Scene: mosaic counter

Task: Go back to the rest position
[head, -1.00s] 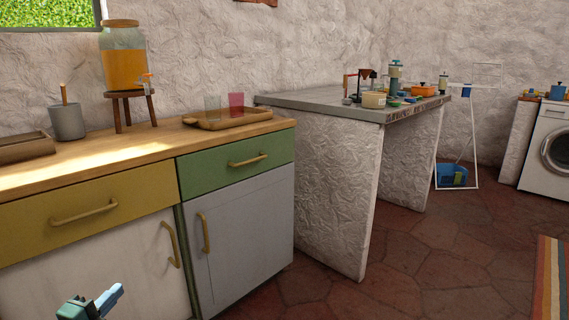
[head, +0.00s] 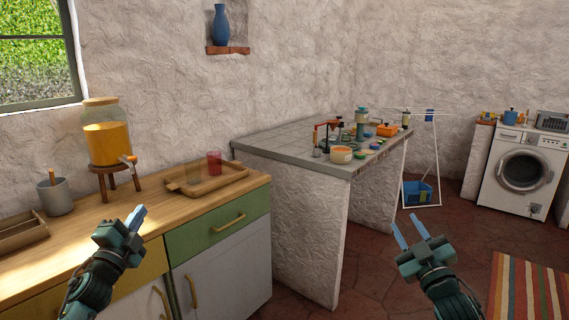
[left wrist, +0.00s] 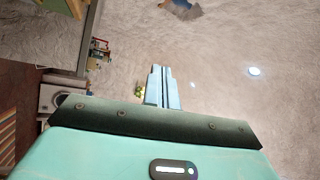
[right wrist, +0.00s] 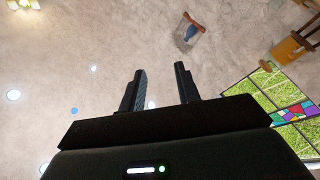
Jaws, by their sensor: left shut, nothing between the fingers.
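My left gripper (head: 137,216) is raised in front of the wooden counter, apart from everything on it. In the left wrist view its fingers (left wrist: 160,88) are together with nothing between them. My right gripper (head: 407,233) is raised over the floor in front of the tiled counter's open side. In the right wrist view its fingers (right wrist: 159,88) stand apart with a clear gap and nothing between them.
The wooden counter (head: 130,203) holds a drink dispenser (head: 105,145), a grey pot (head: 56,198) and a wooden tray (head: 222,178) with two glasses. The tiled counter (head: 285,141) carries several small items. A washing machine (head: 520,172) and striped rug (head: 527,290) are at right. Floor between is clear.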

